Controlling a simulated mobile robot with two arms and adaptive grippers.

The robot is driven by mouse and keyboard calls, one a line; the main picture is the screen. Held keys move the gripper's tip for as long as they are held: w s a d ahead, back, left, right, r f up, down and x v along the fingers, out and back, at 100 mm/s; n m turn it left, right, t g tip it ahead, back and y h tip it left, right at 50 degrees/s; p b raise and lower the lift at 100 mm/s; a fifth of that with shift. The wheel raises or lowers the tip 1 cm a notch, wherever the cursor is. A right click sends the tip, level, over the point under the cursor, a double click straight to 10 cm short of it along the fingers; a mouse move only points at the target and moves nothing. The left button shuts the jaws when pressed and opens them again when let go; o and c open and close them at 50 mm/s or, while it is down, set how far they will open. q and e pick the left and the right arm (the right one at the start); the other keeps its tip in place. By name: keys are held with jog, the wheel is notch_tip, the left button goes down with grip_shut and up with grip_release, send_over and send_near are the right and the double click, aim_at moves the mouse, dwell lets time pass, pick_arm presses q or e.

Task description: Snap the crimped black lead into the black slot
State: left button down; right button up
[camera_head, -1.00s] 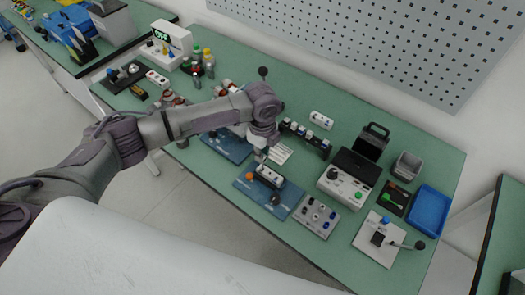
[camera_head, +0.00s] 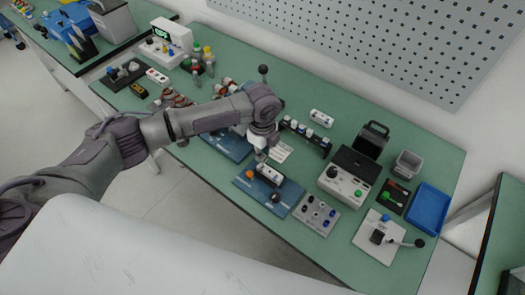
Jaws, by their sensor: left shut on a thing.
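My left gripper (camera_head: 261,155) points down over the blue board (camera_head: 245,184) near the middle of the green bench. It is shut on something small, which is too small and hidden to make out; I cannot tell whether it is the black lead. A black and white block (camera_head: 269,175) sits on the blue board just below and right of the fingertips. I cannot pick out the black slot at this size. An orange knob (camera_head: 250,174) and a dark knob (camera_head: 275,197) are on the same board. My right gripper is not in view.
A grey panel with several coloured terminals (camera_head: 316,215) lies right of the board. A grey tester (camera_head: 346,184), a blue tray (camera_head: 429,209) and a white lever fixture (camera_head: 388,238) stand further right. A black rack (camera_head: 306,137) of small parts is behind. Bottles (camera_head: 203,60) stand at the back left.

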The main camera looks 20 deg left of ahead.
pick_arm(q)
jog(key=shift+f, duration=0.5)
jog(key=shift+f, duration=0.15)
jog(key=shift+f, duration=0.45)
jog(key=shift+f, duration=0.1)
dwell(0.7)
jog(key=c, duration=1)
grip_release()
notch_tip(320, 180, up, 12)
